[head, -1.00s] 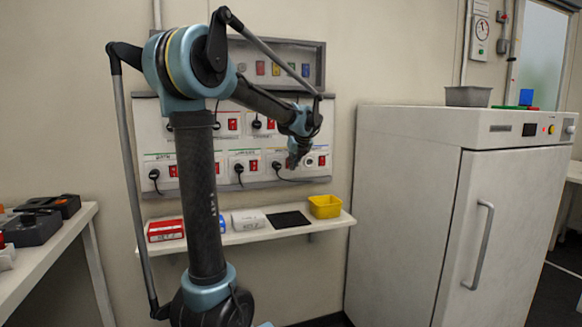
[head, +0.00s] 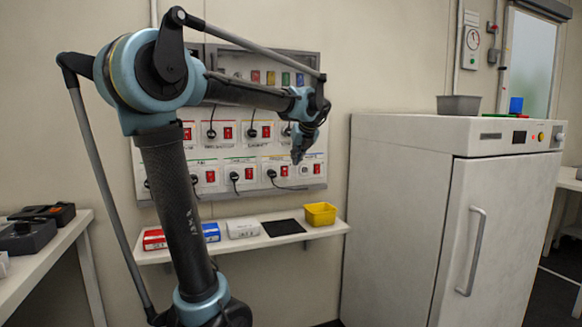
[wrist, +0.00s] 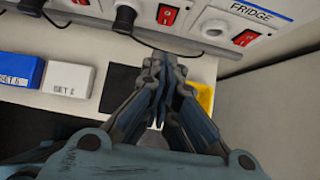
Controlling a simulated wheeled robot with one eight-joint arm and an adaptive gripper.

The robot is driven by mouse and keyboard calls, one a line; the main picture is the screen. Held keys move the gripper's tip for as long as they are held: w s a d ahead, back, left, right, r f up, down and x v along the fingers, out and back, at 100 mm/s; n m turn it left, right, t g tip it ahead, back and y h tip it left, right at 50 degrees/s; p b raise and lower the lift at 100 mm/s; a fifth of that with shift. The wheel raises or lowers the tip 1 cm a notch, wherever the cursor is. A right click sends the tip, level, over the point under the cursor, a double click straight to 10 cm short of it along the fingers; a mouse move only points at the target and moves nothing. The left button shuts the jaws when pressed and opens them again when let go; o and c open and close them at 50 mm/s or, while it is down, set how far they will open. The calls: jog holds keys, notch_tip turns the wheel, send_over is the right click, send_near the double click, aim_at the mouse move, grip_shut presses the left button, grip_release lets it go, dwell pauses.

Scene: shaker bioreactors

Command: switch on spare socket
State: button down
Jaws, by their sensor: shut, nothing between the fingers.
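The wall socket panel (head: 240,187) carries two rows of sockets with red switches, most with black plugs in. The lower right socket (head: 304,170) looks empty, with a red switch (head: 317,169) to its right. In the wrist view, an empty-looking socket (wrist: 215,30) has a red switch (wrist: 246,37) beside it, under a "FRIDGE" label. Whether that label belongs to it, I cannot tell. My gripper (head: 298,159) is shut and empty, pointing down in front of the panel, just up and left of this socket in the head view. Its fingers (wrist: 163,72) show closed in the wrist view.
A shelf (head: 235,244) below the panel holds boxes, a black mat (head: 283,228) and a yellow bin (head: 320,213). A large white cabinet (head: 400,220) stands close on the right. A cable (wrist: 150,42) hangs near my fingers in the wrist view.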

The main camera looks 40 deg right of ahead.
aim_at(285, 172)
jog(key=shift+s+a+r, duration=0.1)
jog(key=shift+s+r, duration=0.2)
jog(key=shift+r, duration=0.15)
jog(key=shift+s+f, duration=0.25)
jog(key=shift+f, duration=0.45)
jog(key=w+r+x, duration=0.1)
jog(key=x, duration=1.2)
jog(key=shift+w+d+r, duration=0.25)
jog(key=shift+w, duration=0.1)
